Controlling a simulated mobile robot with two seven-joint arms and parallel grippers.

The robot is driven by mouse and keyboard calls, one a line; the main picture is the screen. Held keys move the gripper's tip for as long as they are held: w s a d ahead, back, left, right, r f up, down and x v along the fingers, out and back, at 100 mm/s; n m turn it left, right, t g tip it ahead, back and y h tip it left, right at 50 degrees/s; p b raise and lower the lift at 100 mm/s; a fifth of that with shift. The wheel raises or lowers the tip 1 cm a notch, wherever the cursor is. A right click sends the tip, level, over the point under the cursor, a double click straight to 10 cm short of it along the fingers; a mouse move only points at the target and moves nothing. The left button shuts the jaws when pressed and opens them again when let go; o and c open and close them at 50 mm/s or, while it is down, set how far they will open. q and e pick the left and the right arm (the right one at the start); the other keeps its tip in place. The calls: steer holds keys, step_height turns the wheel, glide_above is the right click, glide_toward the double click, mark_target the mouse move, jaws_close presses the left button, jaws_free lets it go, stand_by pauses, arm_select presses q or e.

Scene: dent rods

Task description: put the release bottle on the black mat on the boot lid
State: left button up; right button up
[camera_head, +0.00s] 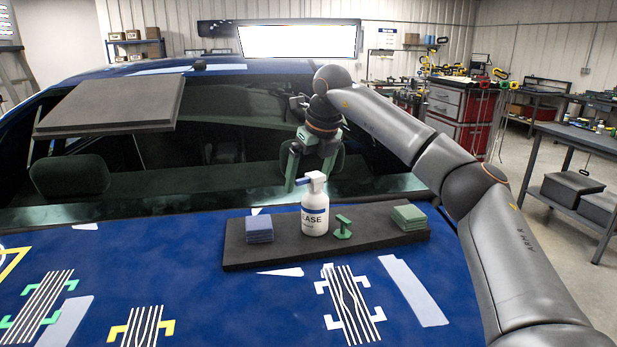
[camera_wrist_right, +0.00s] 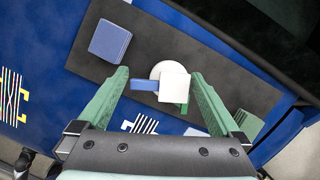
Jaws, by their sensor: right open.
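The release bottle (camera_head: 314,212) is white with a dark-lettered label and a blue-and-white spray head. It stands upright on the black mat (camera_head: 370,232), which lies on the blue boot lid (camera_head: 200,285). My right gripper (camera_head: 308,182) is open, with green fingers, just behind and above the bottle. In the right wrist view the bottle's top (camera_wrist_right: 172,80) shows beyond and between the open fingers (camera_wrist_right: 158,92), seen from above. Nothing is visibly held. My left gripper is not in view.
Blue pads (camera_head: 259,229) lie left of the bottle, a small green stand (camera_head: 342,227) close at its right, and green pads (camera_head: 408,217) at the mat's right end. A dark panel (camera_head: 112,103) sits at the back left.

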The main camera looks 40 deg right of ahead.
steer(key=v, duration=1.2)
